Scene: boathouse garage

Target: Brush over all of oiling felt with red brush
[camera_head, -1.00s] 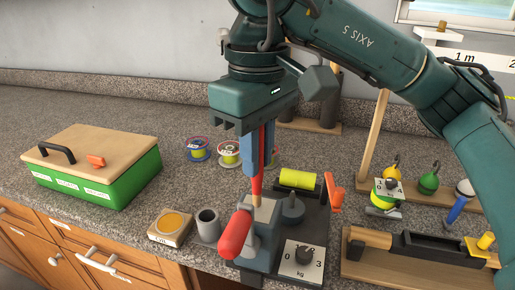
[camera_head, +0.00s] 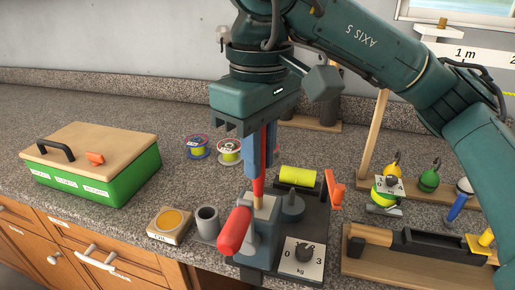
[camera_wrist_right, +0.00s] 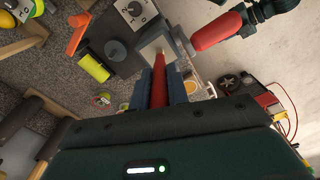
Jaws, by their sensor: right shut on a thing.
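My right gripper (camera_head: 262,165) points straight down, its blue fingers shut on the red brush (camera_head: 258,188). The brush is upright, its lower end at the top of a grey device (camera_head: 262,245) with a red crank handle (camera_head: 234,232). In the right wrist view, the brush (camera_wrist_right: 159,85) runs from between the fingers to a pale square face (camera_wrist_right: 154,45) on this device. I cannot tell whether that face is the oiling felt, or whether the brush touches it. A block marked OIL with a round amber pad (camera_head: 171,218) stands to the left. My left gripper is out of view.
A grey cup (camera_head: 207,224) stands close left of the device. A yellow roll (camera_head: 298,178), an orange handle (camera_head: 335,190) and a dial scale (camera_head: 302,260) crowd its right.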

